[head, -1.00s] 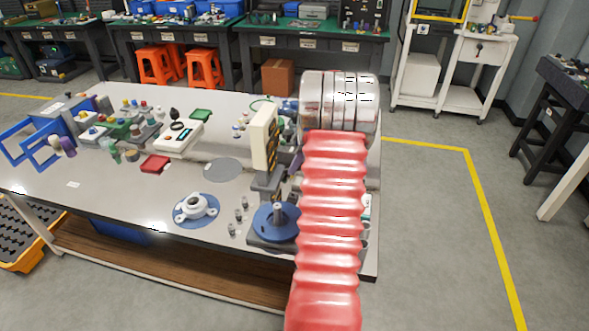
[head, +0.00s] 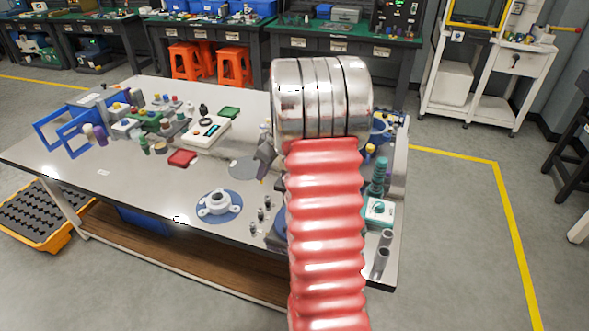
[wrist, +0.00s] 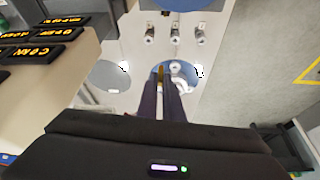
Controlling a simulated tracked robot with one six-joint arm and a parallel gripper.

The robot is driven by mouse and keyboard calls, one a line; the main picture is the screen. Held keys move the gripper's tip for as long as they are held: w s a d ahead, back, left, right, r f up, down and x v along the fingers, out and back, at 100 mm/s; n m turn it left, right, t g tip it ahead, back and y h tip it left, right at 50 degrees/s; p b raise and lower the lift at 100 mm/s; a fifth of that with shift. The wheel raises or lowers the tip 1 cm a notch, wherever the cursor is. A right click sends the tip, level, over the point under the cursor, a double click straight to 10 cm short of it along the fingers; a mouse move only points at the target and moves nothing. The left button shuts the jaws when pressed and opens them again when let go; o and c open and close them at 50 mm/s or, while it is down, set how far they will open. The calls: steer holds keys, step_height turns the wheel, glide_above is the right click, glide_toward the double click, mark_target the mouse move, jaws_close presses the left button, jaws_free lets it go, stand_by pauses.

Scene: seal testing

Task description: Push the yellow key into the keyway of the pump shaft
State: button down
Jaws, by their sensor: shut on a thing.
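In the wrist view, my gripper (wrist: 162,82) is shut on the small yellow key (wrist: 161,71), which shows at the fingertips. Beyond the tips is a blue round base (wrist: 187,73) with the pale metal pump shaft (wrist: 177,70) on it, close to the right of the key in the picture. I cannot tell whether the key touches the shaft or sits in the keyway.
A white pump housing (head: 218,202) sits on a blue round mat, with several small metal fittings (head: 267,202) beside it. A grey disc (head: 244,167) lies behind. A panel with lit displays (wrist: 45,45) stands close on the left in the wrist view. Pipes (head: 381,258) stand at the table's right edge.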

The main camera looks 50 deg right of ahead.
steer(key=w+a+r+m, duration=0.1)
steer(key=w+a+r, duration=0.1)
steer(key=a, duration=1.5)
steer(key=w+a+r+m+h, duration=0.1)
steer(key=w+a+r+m, duration=0.1)
steer(key=a, duration=1.5)
steer(key=shift+w+a+r, duration=0.25)
steer(key=shift+w+r, duration=0.2)
steer(key=shift+r, duration=0.15)
steer(key=shift+s, duration=0.1)
